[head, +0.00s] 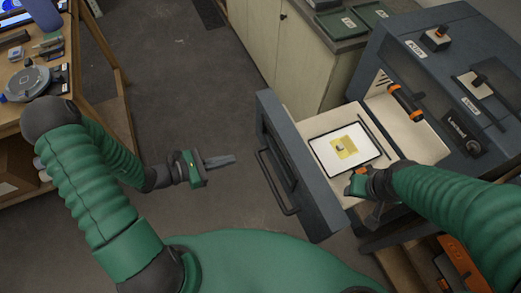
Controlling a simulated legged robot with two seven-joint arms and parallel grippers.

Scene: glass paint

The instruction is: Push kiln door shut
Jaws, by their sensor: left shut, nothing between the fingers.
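The kiln (455,65) is a blue-grey box at the right. Its door (290,165) stands out at the front of a pulled-out cream shelf, with a dark bar handle (277,182) on its outer face. A white panel with a yellow patch (336,158) lies on the shelf. My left gripper (232,160) is shut and empty, over the floor to the left of the door and apart from it. My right gripper (358,185) is over the shelf near the panel's lower right corner; its fingers are hidden, so I cannot tell whether it touches anything.
A wooden workbench (75,75) with tools stands at the left. A cream cabinet (290,55) with green trays (345,22) on top stands behind the kiln door. Bare floor (190,100) lies between bench and kiln.

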